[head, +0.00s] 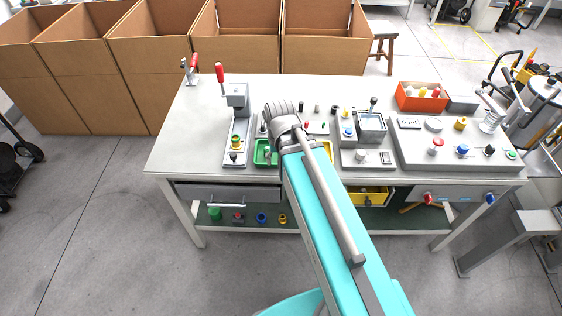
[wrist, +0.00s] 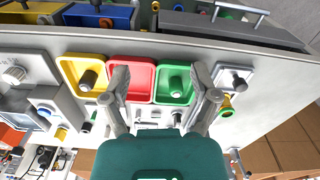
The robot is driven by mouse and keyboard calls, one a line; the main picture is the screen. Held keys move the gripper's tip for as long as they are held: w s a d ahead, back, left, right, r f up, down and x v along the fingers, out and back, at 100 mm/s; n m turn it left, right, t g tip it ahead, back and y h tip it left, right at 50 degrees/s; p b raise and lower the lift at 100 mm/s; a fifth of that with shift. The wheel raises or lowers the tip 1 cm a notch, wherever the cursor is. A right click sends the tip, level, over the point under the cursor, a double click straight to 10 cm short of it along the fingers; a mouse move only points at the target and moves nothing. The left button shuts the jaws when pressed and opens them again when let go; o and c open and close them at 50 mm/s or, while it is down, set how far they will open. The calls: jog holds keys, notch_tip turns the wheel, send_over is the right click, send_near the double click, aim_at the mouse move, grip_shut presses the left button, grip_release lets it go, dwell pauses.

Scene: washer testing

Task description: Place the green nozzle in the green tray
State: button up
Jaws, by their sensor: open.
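The green tray (wrist: 174,97) lies in a row beside a red and a yellow tray. In the head view the green tray (head: 260,158) is partly hidden by my arm. My gripper (wrist: 160,80) is open and empty above the trays, one finger over the red tray, the other at the green tray's edge. A yellow-and-green piece (wrist: 227,104) sits on the fixture beside the green tray; it also shows in the head view (head: 236,141). I cannot make out the green nozzle for certain.
The yellow tray (wrist: 72,70) holds a similar dark piece. A red-handled toggle fixture (head: 237,95) rises left of the trays. A control panel (head: 455,158) and an orange-red bin (head: 422,88) stand at right. Coloured parts lie on the lower shelf (head: 300,222).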

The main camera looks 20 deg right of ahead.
jog(key=shift+s+n, duration=0.55)
jog(key=shift+n, duration=0.35)
dwell(0.7)
